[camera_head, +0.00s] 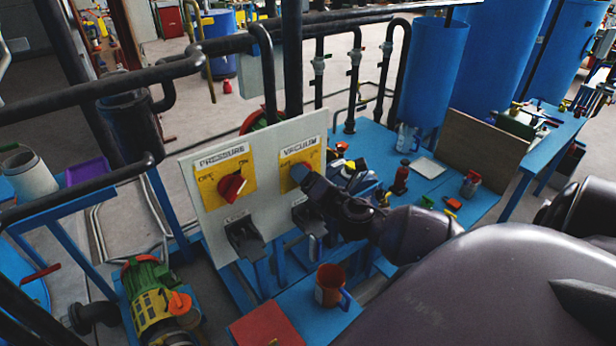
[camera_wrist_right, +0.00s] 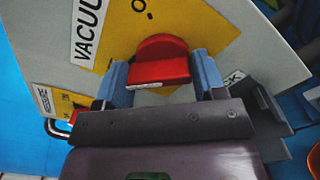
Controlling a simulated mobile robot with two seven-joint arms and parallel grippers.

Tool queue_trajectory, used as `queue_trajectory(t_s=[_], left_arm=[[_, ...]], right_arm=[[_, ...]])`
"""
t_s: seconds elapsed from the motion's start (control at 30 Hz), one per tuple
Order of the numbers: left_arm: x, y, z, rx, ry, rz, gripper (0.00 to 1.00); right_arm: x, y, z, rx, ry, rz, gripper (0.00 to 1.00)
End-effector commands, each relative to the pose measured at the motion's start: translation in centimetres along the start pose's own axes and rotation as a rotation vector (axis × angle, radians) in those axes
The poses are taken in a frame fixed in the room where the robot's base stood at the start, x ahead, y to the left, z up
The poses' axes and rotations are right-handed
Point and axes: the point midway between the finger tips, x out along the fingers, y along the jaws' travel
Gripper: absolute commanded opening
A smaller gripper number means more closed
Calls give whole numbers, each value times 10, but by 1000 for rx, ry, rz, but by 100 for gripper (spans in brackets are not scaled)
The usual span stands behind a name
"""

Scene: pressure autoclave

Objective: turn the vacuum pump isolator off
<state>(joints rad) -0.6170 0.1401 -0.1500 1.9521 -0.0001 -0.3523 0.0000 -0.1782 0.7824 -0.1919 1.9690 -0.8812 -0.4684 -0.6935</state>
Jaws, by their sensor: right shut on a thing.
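The vacuum isolator has a yellow plate (camera_head: 314,158) under a VACUUM label (camera_head: 300,145) on the pale panel (camera_head: 200,143). Its red knob (camera_wrist_right: 160,62) shows in the right wrist view and is hidden behind my gripper in the head view. My right gripper (camera_head: 298,174) reaches the plate from the right, its blue fingers on both sides of the knob, shut on it. I cannot tell which marking the knob points to. The red PRESSURE knob (camera_head: 232,186) sits to the left on its own yellow plate. My left gripper is not in view.
Two dark grey brackets (camera_head: 243,238) stick out below the knobs. A red mug (camera_head: 329,284) stands on the blue bench in front. Black pipes (camera_head: 150,78) run above and left of the panel. Bottles and tools lie on the blue table to the right.

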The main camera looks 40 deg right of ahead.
Motion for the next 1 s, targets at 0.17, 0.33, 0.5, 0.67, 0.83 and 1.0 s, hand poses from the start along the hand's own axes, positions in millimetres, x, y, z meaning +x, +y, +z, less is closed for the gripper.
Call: queue_trajectory(t_s=[0.17, 0.33, 0.5, 0.67, 0.83, 1.0], left_arm=[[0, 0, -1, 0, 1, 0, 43], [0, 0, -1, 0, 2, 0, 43], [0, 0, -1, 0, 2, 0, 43], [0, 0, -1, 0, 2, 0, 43], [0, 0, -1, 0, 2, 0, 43], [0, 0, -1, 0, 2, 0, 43]], right_arm=[[1, 3, 2, -58, -3, 6, 40], [1, 3, 1, -82, -3, 5, 40], [1, 3, 1, -88, -3, 6, 40], [1, 3, 1, -88, -2, 6, 40], [1, 2, 1, -87, -2, 5, 78], [0, 1, 0, -86, -1, 3, 87]])
